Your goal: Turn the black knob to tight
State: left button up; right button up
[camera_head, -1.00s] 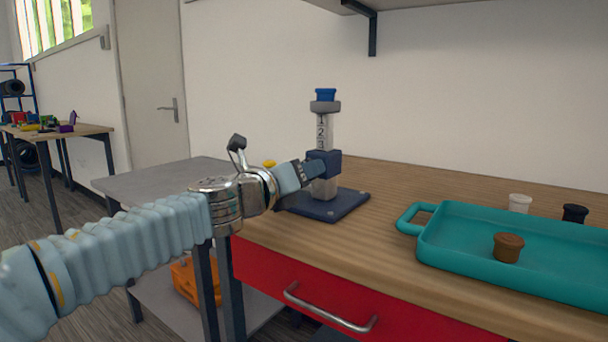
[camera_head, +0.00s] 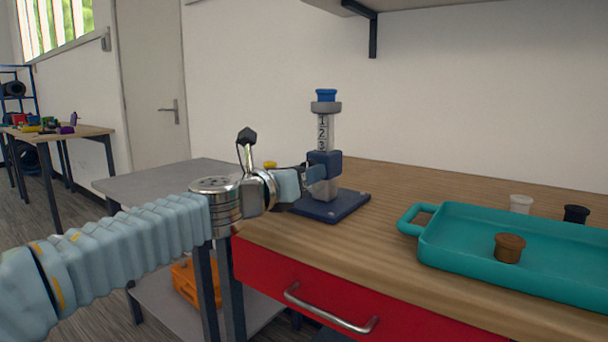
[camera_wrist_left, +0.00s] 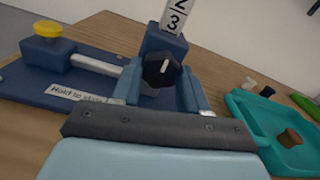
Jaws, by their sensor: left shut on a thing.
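The black knob (camera_wrist_left: 162,70) sits on the front of the dark blue block on the stand; a white mark on it points roughly up in the left wrist view. My left gripper (camera_wrist_left: 161,88) is shut on the knob, one finger on each side. In the head view the left gripper (camera_head: 314,174) reaches the stand from the left and hides the knob. The stand has a clear column (camera_head: 326,132) with numbers, a blue cap on top and a dark blue base (camera_head: 338,209). Any wording for tight cannot be read. My right gripper is out of view.
A yellow button (camera_wrist_left: 47,29) and a partly covered label reading "Hold to" are on the base. A teal tray (camera_head: 428,246) with a brown knob-like piece (camera_head: 509,248) lies right. White (camera_head: 521,203) and black (camera_head: 575,214) pieces stand behind it. Wood between is clear.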

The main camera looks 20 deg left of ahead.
pick_arm(q)
jog(key=shift+f, duration=0.2)
jog(key=o, duration=1.1)
jog(key=shift+r, duration=0.15)
jog(key=shift+c, duration=0.2)
jog(key=p+v, duration=0.1)
jog(key=v, duration=1.2)
jog(key=shift+s+p, duration=0.35)
jog(key=shift+s, duration=0.05)
jog(key=shift+a, duration=0.1)
